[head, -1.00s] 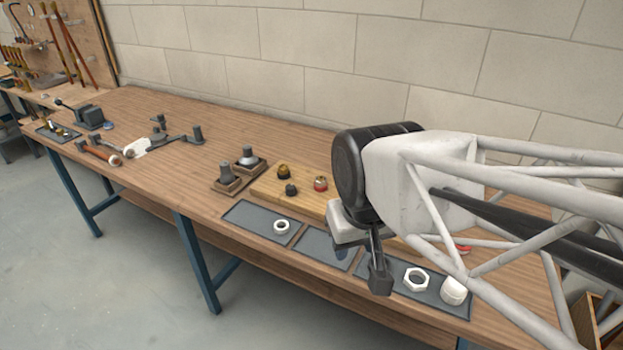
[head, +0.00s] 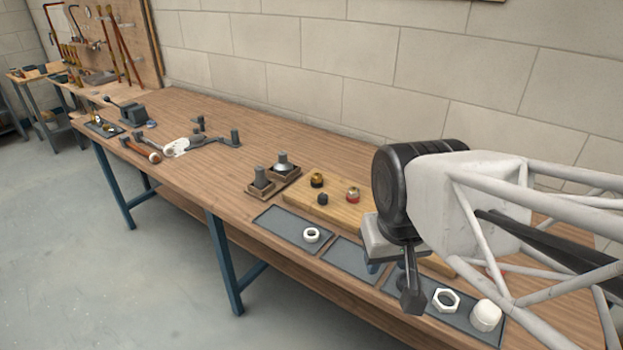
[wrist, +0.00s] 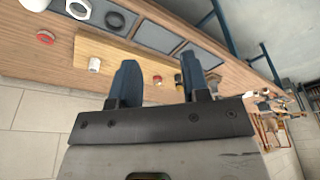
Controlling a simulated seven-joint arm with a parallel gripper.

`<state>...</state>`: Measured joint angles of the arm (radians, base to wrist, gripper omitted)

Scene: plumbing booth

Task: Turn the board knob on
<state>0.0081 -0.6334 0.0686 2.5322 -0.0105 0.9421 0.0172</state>
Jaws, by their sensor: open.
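A light wooden board (head: 340,212) lies on the bench, partly hidden behind my gripper in the head view. Near its left end stand a dark knob-like piece with a brass top (head: 317,180), a small black one (head: 323,199) and a red one with a brass top (head: 353,194). I cannot tell which is the board knob or how it is set. My gripper (head: 392,282) is open and empty, to the right of these pieces.
Grey trays line the bench's front edge; one holds a white ring (head: 312,235), another a white nut (head: 446,300) and a white cap (head: 486,315). Two dark fittings in wooden holders (head: 262,187) stand left of the board. The bench behind them is clear up to the wall.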

